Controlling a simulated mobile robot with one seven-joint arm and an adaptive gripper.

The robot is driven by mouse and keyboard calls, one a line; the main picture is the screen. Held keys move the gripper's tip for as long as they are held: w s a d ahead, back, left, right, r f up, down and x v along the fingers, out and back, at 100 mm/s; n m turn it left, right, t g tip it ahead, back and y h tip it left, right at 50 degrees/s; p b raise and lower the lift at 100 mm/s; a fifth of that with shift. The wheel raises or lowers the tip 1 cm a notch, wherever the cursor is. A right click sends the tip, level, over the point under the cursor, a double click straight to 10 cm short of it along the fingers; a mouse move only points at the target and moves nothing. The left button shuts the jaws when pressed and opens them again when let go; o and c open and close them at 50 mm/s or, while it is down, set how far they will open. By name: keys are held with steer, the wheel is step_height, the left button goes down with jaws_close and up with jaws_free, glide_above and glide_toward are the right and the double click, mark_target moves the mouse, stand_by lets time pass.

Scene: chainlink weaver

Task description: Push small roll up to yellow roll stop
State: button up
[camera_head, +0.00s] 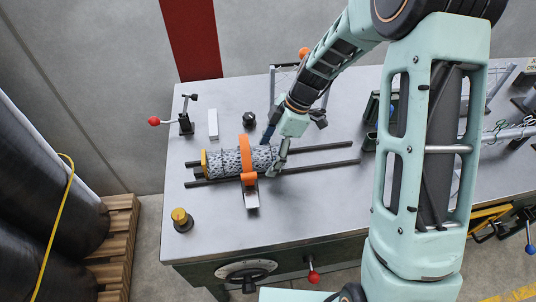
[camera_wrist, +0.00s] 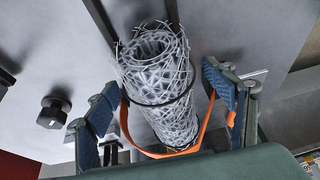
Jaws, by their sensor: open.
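The small roll (camera_head: 222,163) is a grey wire-mesh cylinder lying on two dark rails. The yellow roll stop (camera_head: 204,160) stands at its left end; roll and stop look very close, and I cannot tell whether they touch. My gripper (camera_head: 272,153) is at the roll's right end. In the wrist view the roll (camera_wrist: 165,95) lies between my open blue-padded fingers (camera_wrist: 160,88), with its spiral mesh end in sight. The fingers are beside it and do not clamp it. The yellow stop is not visible in the wrist view.
An orange arch (camera_head: 246,160) spans the roll, and it also shows in the wrist view (camera_wrist: 178,153). The rails right of my gripper are empty.

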steer(key=v, duration=1.1)
steer(key=shift+d+r, duration=0.1)
steer(key=shift+r, duration=0.15)
